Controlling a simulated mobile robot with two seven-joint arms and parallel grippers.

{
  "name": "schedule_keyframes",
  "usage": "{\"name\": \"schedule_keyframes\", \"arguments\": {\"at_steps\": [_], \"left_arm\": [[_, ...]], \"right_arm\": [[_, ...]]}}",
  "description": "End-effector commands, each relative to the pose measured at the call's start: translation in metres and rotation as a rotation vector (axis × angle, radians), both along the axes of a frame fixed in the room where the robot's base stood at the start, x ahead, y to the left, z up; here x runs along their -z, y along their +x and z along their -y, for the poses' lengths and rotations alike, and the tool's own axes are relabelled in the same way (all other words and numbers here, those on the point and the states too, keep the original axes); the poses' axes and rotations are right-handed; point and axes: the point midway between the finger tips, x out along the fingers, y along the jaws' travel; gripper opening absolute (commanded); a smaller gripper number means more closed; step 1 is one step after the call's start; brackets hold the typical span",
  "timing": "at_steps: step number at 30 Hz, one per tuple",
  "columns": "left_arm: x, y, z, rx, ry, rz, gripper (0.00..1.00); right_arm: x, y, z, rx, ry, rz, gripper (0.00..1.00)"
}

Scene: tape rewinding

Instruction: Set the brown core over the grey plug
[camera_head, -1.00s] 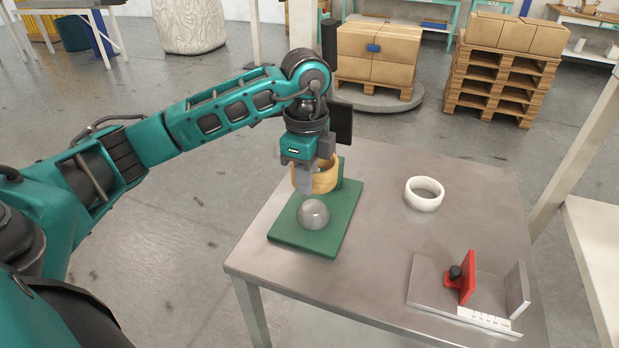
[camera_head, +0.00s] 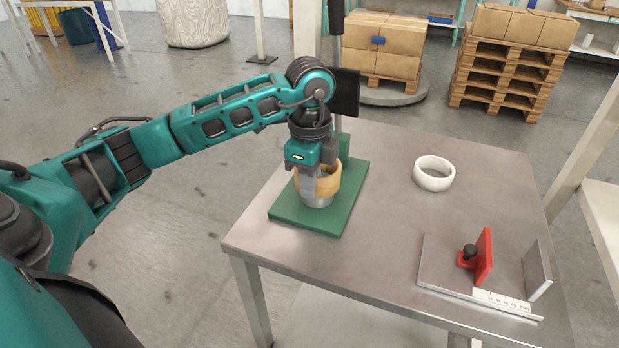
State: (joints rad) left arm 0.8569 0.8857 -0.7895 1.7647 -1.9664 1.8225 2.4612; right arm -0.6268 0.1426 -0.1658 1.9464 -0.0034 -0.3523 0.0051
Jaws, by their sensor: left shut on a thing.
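The brown core (camera_head: 328,183) is a light brown ring in my left gripper (camera_head: 318,176). The gripper is shut on its wall and points down. The grey plug (camera_head: 318,201) stands on a green base plate (camera_head: 300,220) on the table. The core is in line with the plug and its lower edge is above the plug's visible lower part. The plug's top is hidden by the core and fingers, so I cannot tell how far the core is around it. My right gripper is not in view.
A white ring (camera_head: 434,173) lies on the grey table (camera_head: 385,215) to the right. A metal fixture (camera_head: 450,268) with a red upright plate (camera_head: 483,257) and a scale is at the front right. A green post (camera_head: 343,147) stands behind the gripper. The table between is clear.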

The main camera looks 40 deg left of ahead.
Motion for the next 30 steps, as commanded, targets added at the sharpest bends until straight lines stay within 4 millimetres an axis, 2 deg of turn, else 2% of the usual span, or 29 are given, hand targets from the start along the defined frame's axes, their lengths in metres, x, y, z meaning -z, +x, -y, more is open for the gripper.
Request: {"name": "schedule_keyframes", "arguments": {"at_steps": [22, 23, 30], "left_arm": [[0.0122, -0.0001, 0.0001, 0.001, 0.000, -0.001, 0.00], [0.0121, -0.0001, 0.0001, 0.001, 0.000, -0.001, 0.11], [0.0109, 0.0007, -0.0001, 0.000, -0.001, 0.002, 0.34]], "right_arm": [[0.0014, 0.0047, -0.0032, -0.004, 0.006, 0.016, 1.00], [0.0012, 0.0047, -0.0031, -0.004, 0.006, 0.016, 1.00], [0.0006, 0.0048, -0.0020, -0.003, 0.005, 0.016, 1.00]]}}
